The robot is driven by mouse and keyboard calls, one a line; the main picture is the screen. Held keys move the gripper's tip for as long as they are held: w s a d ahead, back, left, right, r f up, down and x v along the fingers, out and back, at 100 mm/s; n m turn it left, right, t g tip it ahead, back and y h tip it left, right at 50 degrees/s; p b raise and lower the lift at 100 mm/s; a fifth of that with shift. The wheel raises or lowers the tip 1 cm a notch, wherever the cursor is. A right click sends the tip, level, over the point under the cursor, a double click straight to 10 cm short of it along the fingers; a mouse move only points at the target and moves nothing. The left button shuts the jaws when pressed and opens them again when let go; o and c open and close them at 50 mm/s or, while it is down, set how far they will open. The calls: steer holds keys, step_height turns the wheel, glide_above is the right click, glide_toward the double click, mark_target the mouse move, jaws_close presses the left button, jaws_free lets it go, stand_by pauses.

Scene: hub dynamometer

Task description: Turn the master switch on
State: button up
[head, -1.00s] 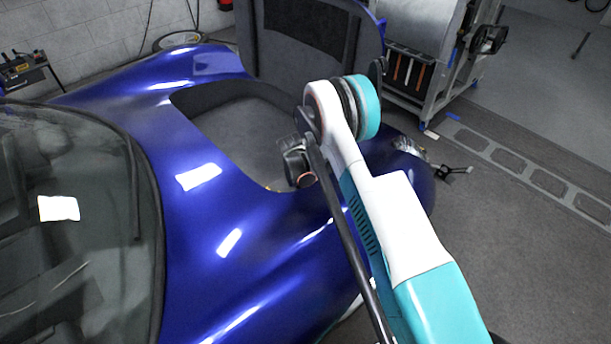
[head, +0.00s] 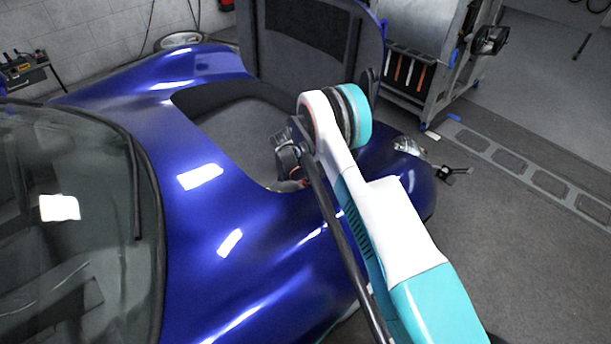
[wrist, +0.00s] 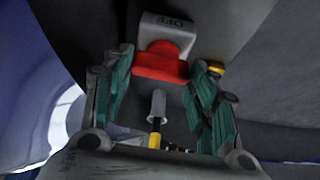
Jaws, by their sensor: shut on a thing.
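The master switch shows in the wrist view as a red knob (wrist: 160,62) below a grey plate (wrist: 165,32). The plate's lettering is upside down and seems to read OFF. My gripper (wrist: 160,75) has one green-padded finger on each side of the red knob and is shut on it. The exact contact points are hard to see. In the head view my gripper (head: 290,158) is a dark shape over the front opening of the blue car (head: 230,215). The switch cannot be made out there, behind my arm and the bodywork.
A grey metal cart (head: 432,60) with tools stands behind the car's nose. The raised dark panel (head: 310,45) is behind the opening. In the wrist view a yellow-and-grey rod (wrist: 156,120) lies between my fingers' bases. Open floor (head: 520,260) is at the right.

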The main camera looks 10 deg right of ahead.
steer(key=o, duration=1.1)
steer(key=shift+c, duration=0.2)
steer(key=shift+r, duration=0.1)
steer(key=v, duration=1.1)
steer(key=shift+a+r, duration=0.2)
steer(key=shift+r, duration=0.1)
steer(key=shift+s, duration=0.1)
